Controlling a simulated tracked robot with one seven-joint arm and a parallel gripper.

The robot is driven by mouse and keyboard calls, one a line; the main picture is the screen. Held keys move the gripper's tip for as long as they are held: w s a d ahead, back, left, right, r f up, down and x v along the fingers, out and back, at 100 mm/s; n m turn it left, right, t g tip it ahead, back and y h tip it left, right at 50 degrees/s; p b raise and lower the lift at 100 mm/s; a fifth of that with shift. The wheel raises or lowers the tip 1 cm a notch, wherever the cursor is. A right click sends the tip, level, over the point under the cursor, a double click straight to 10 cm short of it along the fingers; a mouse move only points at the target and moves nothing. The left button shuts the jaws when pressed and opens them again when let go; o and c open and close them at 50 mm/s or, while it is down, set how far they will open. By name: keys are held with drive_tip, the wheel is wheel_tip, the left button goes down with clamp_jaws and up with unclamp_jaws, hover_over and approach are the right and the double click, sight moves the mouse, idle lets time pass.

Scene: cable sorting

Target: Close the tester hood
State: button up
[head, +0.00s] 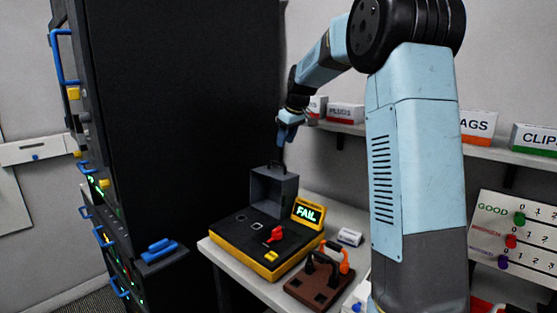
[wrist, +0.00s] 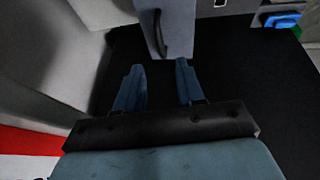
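The tester (head: 236,238) is a black and yellow box on the table, and its screen (head: 308,213) reads FAIL. Its grey hood (head: 273,192) stands raised at the back of the tester, with a dark handle on its upper edge. My gripper (head: 281,158) points down just above the hood. In the wrist view my gripper (wrist: 161,68) has its two blue fingers apart with nothing between them. The hood (wrist: 150,30) and its dark handle (wrist: 160,34) show just beyond the fingertips. I cannot tell whether the fingers touch the handle.
A tall black rack (head: 185,110) stands close on the left. A brown fixture (head: 318,283) with an orange part and a small white box (head: 349,237) sit right of the tester. A shelf (head: 495,152) with labelled boxes runs behind.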

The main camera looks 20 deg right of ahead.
sight(280, 164)
drive_tip(key=x, duration=0.9)
drive_tip(key=shift+f, duration=0.1)
drive_tip(key=shift+c, duration=0.2)
drive_tip(key=shift+a, duration=0.1)
clamp_jaws()
